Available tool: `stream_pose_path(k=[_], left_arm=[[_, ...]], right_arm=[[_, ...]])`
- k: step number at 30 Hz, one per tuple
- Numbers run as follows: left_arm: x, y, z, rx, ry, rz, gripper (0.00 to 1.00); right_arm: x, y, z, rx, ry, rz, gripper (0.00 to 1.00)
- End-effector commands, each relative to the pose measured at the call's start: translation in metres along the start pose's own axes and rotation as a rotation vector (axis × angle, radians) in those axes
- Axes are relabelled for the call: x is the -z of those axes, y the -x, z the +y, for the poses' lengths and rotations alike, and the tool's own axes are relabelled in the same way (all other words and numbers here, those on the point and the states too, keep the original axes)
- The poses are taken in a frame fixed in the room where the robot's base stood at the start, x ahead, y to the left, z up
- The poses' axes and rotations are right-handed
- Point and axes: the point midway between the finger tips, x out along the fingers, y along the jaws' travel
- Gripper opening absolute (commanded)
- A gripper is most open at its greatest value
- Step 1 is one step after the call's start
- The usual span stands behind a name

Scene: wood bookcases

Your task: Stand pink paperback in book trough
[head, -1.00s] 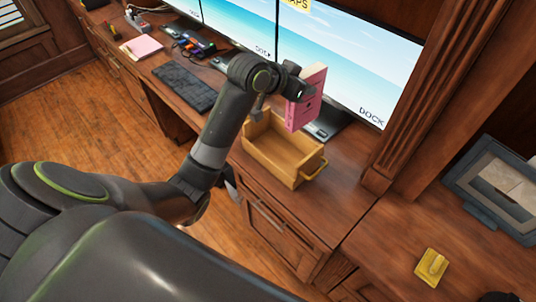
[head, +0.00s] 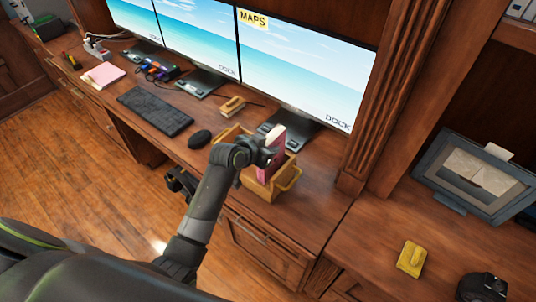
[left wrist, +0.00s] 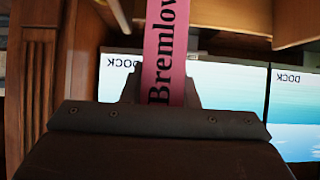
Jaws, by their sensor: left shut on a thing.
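The pink paperback (head: 276,148) is upright in the head view, its lower part down inside the book trough. The book trough (head: 266,190) is an open yellow-wood box with a handle at its right end, standing on the desk. My left gripper (head: 268,157) is shut on the pink paperback, just above the trough. In the left wrist view, the pink paperback (left wrist: 163,50) shows its spine with black lettering between the fingers. The trough walls hide its bottom edge, so I cannot tell whether it touches the floor of the trough. My right gripper is not in view.
A black mouse (head: 199,139) and keyboard (head: 155,110) lie left of the trough. Monitors (head: 300,70) stand behind it. A small wooden item (head: 232,106) lies behind the mouse. A picture frame (head: 480,180) and yellow object (head: 411,257) are on the right.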

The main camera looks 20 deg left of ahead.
Motion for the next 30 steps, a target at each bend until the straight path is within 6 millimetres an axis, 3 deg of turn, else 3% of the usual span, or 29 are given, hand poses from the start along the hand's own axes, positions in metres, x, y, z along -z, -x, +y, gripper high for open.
stream_pose_path(k=[10,23,24,28,30], left_arm=[[-0.029,-0.021,0.0,0.0,0.001,0.002,0.0],[-0.036,-0.025,0.0,0.001,0.0,0.004,0.0],[-0.036,-0.025,0.0,0.0,0.001,0.001,0.31],[-0.036,-0.025,0.0,0.0,0.0,0.001,0.48],[-0.036,-0.025,0.0,0.0,0.0,0.001,0.49]], right_arm=[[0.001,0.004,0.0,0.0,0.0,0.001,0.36],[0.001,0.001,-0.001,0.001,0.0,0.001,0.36],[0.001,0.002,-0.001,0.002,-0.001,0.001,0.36],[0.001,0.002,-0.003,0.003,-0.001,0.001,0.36],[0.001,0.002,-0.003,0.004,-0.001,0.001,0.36]])
